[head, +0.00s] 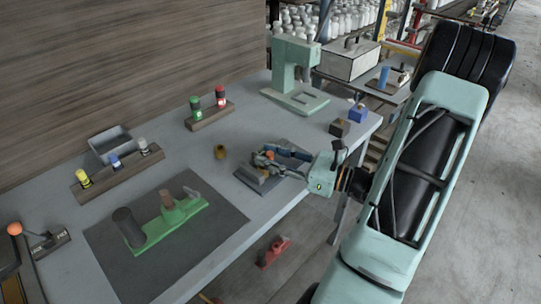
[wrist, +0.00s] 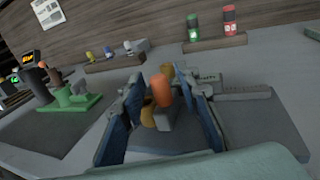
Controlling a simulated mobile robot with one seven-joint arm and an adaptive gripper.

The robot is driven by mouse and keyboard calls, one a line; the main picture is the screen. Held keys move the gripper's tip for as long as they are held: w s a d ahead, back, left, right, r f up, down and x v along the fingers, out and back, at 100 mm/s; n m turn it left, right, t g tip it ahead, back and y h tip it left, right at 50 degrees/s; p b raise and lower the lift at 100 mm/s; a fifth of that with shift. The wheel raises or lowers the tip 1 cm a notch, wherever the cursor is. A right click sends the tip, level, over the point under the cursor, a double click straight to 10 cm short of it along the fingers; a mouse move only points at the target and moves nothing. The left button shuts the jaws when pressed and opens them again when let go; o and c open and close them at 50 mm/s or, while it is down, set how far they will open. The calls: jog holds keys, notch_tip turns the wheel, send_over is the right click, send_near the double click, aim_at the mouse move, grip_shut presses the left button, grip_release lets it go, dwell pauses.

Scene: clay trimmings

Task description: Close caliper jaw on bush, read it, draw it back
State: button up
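The caliper (head: 262,180) is a grey device on a dark mat near the table's right edge; its scaled beam (wrist: 240,93) shows in the wrist view. An orange knob (wrist: 160,90) stands on a grey block (wrist: 165,122), apparently its sliding jaw. My gripper (wrist: 160,84) is open, its blue fingers on either side of the knob with a gap visible. In the head view my gripper (head: 274,158) covers much of the caliper. A brass cylinder (head: 220,152) stands beyond the caliper.
A green fixture (head: 190,212) with a dark cylinder sits on a large dark mat at left. Wooden racks hold red and green cans (head: 207,116) and small jars (head: 115,164). A pale green machine (head: 295,85) stands at the back.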

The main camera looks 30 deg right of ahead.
grip_shut()
jog(key=shift+d, duration=0.1)
jog(key=shift+w+d+p, duration=0.2)
jog(key=shift+w+d, duration=0.05)
jog(key=shift+d, duration=0.35)
jog(key=shift+w+d+p, duration=0.15)
jog(key=shift+w+d, duration=0.05)
jog(key=shift+d, duration=0.4)
grip_release()
jog(key=v, duration=1.2)
jog(key=shift+w, duration=0.1)
